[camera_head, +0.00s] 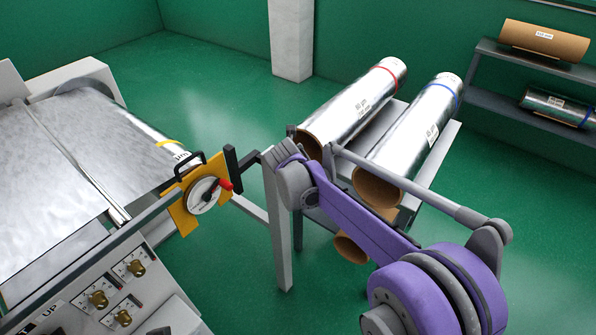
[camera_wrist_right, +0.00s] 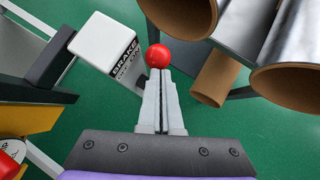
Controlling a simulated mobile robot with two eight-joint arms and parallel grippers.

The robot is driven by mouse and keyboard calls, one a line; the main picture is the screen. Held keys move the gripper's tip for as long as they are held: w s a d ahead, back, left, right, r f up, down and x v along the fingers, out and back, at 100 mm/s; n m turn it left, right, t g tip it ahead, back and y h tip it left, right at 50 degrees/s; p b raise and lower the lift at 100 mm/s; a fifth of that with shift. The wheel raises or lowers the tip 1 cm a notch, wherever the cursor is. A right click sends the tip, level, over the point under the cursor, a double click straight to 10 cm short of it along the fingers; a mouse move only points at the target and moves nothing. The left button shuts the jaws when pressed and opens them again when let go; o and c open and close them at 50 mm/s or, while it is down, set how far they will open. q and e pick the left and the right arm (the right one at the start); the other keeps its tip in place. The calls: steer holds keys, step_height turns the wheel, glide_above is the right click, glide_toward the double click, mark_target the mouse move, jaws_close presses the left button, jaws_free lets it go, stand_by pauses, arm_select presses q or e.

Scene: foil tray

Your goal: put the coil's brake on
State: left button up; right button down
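The brake is a white block (camera_wrist_right: 103,42) with a black label (camera_wrist_right: 128,65) reading BRAKE, OFF and ON, seen in the right wrist view. A red ball knob (camera_wrist_right: 160,56) shows beside it, right at the tips of my right gripper (camera_wrist_right: 160,75). The gripper's fingers are together, with the ball beyond their tips, not between them. Whether they touch it I cannot tell. The lever under the ball is hidden. In the head view my purple right arm hides its gripper and the knob. The foil coil (camera_head: 148,128) with a yellow band is at the left. My left gripper is out of view.
A yellow plate (camera_head: 184,219) with a white dial and red handle (camera_head: 225,184) stands left of my right arm. Foil rolls with red (camera_head: 352,108) and blue (camera_head: 420,128) bands lie on a rack at the right. A shelf (camera_head: 500,107) holds more rolls. Green floor is open behind.

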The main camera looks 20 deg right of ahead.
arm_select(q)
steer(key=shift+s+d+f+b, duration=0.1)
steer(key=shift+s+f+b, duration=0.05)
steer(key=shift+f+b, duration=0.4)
arm_select(e)
steer(key=shift+w+d+f, duration=0.2)
steer(key=shift+w+d, duration=1.35)
steer(key=shift+d, duration=0.25)
